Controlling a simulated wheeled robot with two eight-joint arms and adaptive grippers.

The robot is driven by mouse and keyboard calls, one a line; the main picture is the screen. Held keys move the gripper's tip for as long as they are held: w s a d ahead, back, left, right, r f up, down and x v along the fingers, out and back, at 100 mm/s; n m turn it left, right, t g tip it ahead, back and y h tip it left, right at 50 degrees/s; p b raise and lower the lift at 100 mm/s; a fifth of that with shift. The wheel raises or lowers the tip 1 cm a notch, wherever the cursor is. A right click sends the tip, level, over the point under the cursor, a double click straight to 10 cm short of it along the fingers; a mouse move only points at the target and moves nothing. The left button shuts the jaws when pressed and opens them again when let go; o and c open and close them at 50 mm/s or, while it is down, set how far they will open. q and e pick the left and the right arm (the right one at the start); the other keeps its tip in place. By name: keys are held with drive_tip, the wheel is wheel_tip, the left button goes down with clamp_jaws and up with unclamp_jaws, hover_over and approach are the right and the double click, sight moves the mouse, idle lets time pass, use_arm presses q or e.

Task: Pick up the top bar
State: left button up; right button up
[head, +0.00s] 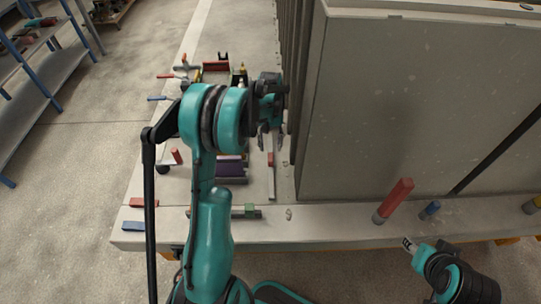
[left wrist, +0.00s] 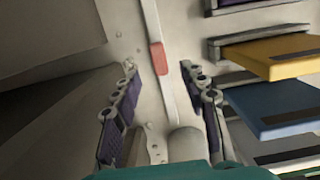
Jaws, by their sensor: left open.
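A thin pale bar with a red grip, which looks like the top bar, lies along the pale table beside the large grey panel block in the head view (head: 271,182). In the left wrist view the same bar (left wrist: 151,20) runs away from me, with its red grip (left wrist: 157,58) between the lines of my fingers. My left gripper (head: 271,143) is open and empty above the bar, pointing down; its two fingers are spread to either side in the wrist view (left wrist: 160,72). I cannot tell the exact height gap.
The tall grey panel block (head: 410,110) stands close on the right of the bar. A yellow block (left wrist: 275,55) and a blue block (left wrist: 275,105) sit in holders to the right in the wrist view.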

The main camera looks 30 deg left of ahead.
sight(271, 157)
use_arm(q)
drive_tip(key=f, duration=0.2)
drive_tip(key=f+b, duration=0.1)
drive_tip(key=f, duration=0.2)
drive_tip(key=f+b, duration=0.1)
drive_tip(key=f, duration=0.1)
drive_tip(key=shift+s+d+f, duration=0.3)
drive_tip(key=shift+s, duration=0.05)
drive_tip(key=shift+r, duration=0.1)
clamp_jaws()
